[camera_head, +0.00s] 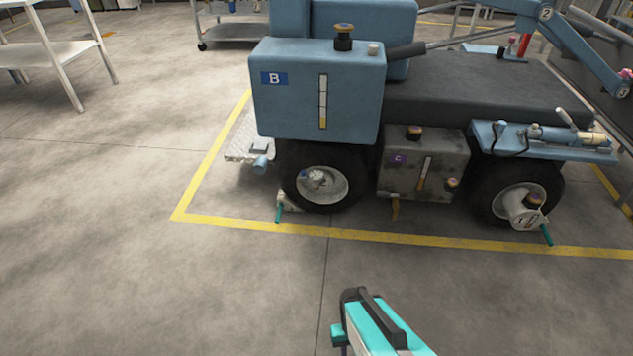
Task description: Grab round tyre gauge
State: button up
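I cannot pick out a round tyre gauge for certain. A round, pale dial-like part (525,213) shows at the right wheel of the blue vehicle, with a teal handle below it; I cannot tell whether it is a gauge or part of the hub. A teal and black piece (372,322) reaches in at the bottom edge, over the floor and well short of the vehicle. It seems to be the end of my arm. Its fingertips are not clear, so its opening cannot be read.
The blue vehicle (317,92) stands at the back, inside a yellow floor line (390,238). A table (45,45) stands at far left and a wheeled cart (235,30) at the back. The front floor is clear.

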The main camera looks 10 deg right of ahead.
aim_at(315, 177)
jog(key=z, duration=0.2)
jog(key=k, duration=0.5)
jog(key=u, duration=1.4)
jog(key=i, duration=1.3)
jog(key=u, duration=0.05)
